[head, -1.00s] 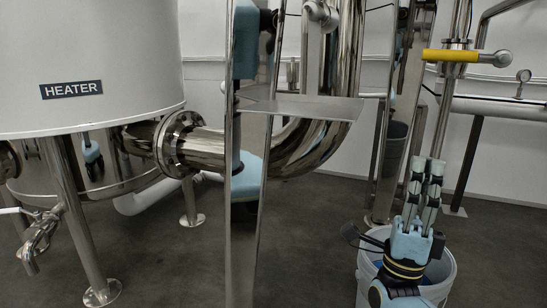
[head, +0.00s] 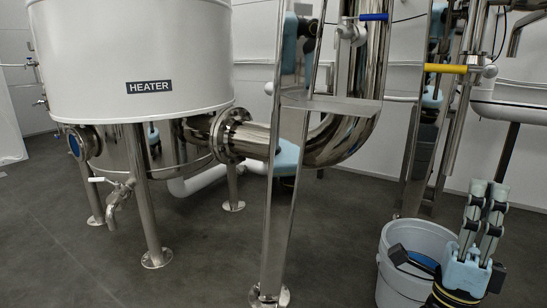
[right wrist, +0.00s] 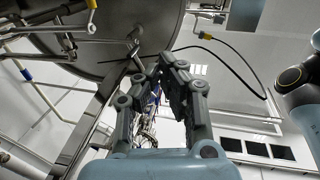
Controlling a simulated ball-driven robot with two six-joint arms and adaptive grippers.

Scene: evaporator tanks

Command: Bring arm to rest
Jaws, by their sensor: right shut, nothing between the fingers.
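My right gripper (head: 489,184) points upward at the lower right of the head view, in front of the right side of a white bucket. Its two grey fingers are shut with nothing held. In the right wrist view the fingers (right wrist: 170,65) converge at their tips, below a large round metal tank underside (right wrist: 110,40). My left gripper is not in view.
A white HEATER tank (head: 140,50) on metal legs stands at left. A steel post (head: 285,190) with a flat plate (head: 332,106) stands in the middle. The white bucket (head: 405,285) is close to my right arm. A yellow-handled valve (head: 445,69) is behind. Floor at left is clear.

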